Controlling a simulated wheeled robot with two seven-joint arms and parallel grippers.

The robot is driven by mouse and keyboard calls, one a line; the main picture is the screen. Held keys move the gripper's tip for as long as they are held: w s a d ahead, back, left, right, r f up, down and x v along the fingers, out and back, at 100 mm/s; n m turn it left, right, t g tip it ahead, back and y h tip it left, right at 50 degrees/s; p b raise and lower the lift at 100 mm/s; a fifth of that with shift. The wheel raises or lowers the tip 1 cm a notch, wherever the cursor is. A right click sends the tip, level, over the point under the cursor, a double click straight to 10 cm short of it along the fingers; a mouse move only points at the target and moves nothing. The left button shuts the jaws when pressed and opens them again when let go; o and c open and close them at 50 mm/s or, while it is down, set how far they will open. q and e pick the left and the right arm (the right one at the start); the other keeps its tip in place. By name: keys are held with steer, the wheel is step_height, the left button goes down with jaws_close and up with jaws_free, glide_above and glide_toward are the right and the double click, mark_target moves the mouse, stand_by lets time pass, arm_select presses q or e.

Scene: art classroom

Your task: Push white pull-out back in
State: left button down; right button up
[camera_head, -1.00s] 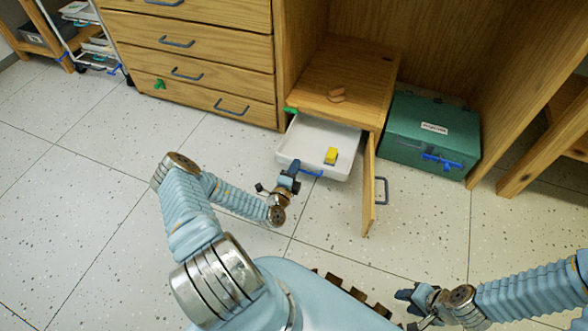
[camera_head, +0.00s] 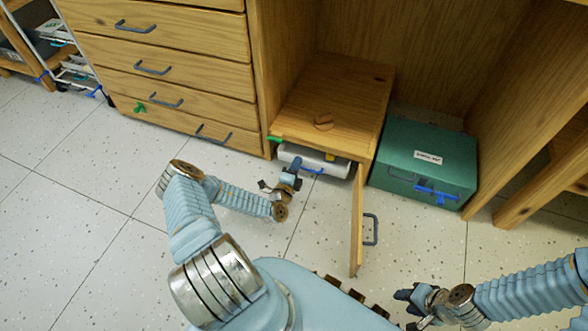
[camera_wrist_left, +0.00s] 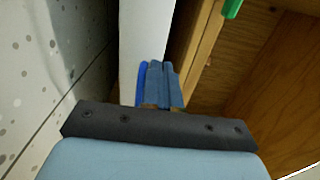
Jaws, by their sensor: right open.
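The white pull-out (camera_head: 338,168) is mostly inside the low wooden cabinet, with a short front part sticking out under its top. Its blue handle (camera_head: 312,171) faces me. In the left wrist view the white pull-out front (camera_wrist_left: 140,35) and blue handle (camera_wrist_left: 141,82) lie right at my left fingers. My left gripper (camera_head: 294,170) is at the pull-out's front, left of the handle's middle, with its fingers together; contact cannot be told for sure. My right gripper (camera_head: 408,308) is open and empty over the floor at lower right.
The cabinet door (camera_head: 357,225) stands open towards me, just right of the pull-out. A green case (camera_head: 420,165) stands to the right. A drawer unit (camera_head: 175,65) is at left. Floor at left is free.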

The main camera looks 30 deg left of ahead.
mark_target(303, 150)
arm_select(q)
steer(key=b+x, duration=0.1)
steer(key=x, duration=0.5)
steer(key=shift+w, duration=0.1)
steer(key=shift+w+a+r, duration=0.15)
steer(key=shift+w, duration=0.15)
arm_select(e)
steer(key=shift+w+f, duration=0.15)
steer(key=shift+f, duration=0.65)
